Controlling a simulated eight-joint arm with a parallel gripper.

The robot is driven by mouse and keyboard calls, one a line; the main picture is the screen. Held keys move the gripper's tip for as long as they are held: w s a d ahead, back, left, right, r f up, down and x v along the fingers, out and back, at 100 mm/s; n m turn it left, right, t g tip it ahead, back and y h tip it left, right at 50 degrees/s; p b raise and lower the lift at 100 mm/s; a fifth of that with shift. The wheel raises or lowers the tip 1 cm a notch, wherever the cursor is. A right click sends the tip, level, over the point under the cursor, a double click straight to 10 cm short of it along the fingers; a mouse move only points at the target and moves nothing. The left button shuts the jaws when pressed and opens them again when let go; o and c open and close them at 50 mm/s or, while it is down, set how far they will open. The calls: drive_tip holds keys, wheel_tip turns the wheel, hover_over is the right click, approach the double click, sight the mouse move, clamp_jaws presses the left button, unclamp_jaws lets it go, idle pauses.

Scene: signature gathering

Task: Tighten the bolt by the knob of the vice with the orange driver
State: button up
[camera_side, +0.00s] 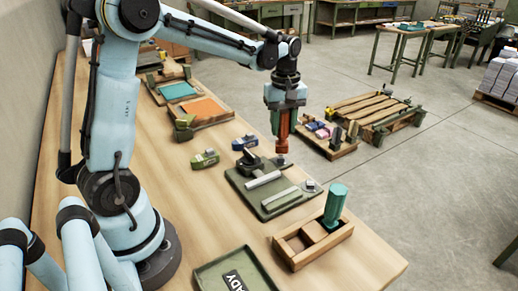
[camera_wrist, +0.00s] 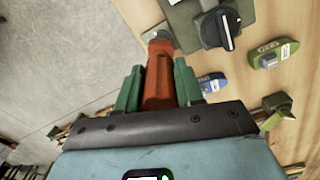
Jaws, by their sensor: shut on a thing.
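My gripper (camera_side: 284,112) is shut on the orange driver (camera_side: 282,144), which points down, roughly upright. In the wrist view the orange driver (camera_wrist: 159,76) sits between my green fingers (camera_wrist: 158,90). The vice (camera_side: 266,180) lies on its green plate, with its dark knob (camera_side: 249,158) at the back; the knob (camera_wrist: 221,28) also shows in the wrist view. The driver's lower end is right at the bolt (camera_side: 281,160) at the plate's corner by the knob; I cannot tell if they touch. The bolt (camera_wrist: 158,36) is partly hidden behind the driver in the wrist view. A second bolt (camera_side: 310,185) is at another corner.
A teal driver (camera_side: 336,203) stands in a wooden holder (camera_side: 299,262) at the front. A green tray (camera_side: 212,278) lies to its left. Green (camera_side: 245,142) and blue (camera_side: 205,159) labelled blocks lie near the vice. Orange (camera_side: 203,110) and teal trays lie behind.

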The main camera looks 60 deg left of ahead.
sight(282, 134)
drive_tip(key=shift+f, duration=1.75)
drive_tip(key=m, duration=1.2)
drive_tip(key=shift+s+a+r+m, duration=0.1)
drive_tip(key=shift+m, duration=0.2)
drive_tip(key=shift+n, duration=0.7)
drive_tip(key=shift+r, duration=2.3)
